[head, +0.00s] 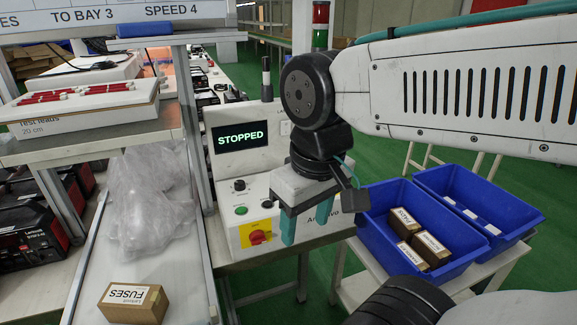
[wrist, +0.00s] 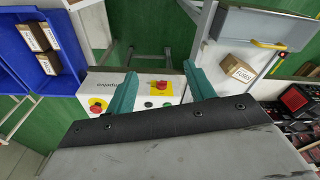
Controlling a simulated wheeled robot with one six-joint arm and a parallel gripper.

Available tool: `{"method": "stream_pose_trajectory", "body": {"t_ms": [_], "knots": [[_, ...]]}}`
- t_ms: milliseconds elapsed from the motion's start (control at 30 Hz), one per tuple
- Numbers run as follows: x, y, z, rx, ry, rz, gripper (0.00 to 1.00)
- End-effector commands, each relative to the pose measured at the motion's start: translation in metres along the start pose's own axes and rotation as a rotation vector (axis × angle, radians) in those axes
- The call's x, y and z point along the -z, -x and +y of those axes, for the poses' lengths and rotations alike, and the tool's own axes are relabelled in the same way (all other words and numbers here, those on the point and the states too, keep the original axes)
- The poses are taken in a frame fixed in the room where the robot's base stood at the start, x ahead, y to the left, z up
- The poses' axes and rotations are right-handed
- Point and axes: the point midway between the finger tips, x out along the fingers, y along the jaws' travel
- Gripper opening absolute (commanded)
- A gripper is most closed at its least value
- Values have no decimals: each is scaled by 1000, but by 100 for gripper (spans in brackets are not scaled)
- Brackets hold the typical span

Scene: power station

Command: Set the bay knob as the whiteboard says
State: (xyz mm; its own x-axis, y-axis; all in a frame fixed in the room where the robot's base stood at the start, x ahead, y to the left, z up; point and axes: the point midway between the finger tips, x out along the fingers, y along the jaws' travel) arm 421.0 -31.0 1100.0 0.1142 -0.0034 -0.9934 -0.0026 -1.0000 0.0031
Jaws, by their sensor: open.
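No bay knob label is readable.
A fuses carton (head: 134,301) lies on the left bench, near a clear plastic bag (head: 150,200). Blue bins (head: 375,238), one holding brown cartons, stand right of the control box. A shelf post (head: 190,130) rises just left of the box.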

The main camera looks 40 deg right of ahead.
Motion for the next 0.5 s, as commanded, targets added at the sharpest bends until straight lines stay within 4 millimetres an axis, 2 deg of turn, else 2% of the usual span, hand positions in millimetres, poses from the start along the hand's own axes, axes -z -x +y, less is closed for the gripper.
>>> {"method": "stream_pose_trajectory", "body": {"t_ms": [67,167,267,333,500], "knots": [[6,2,1,-1,-8,-3,54],[27,7,6,-2,-31,-12,54],[63,12,15,-6,-73,-27,54],[94,13,25,-8,-110,-37,54],[175,1,59,-13,-203,-61,54]]}}
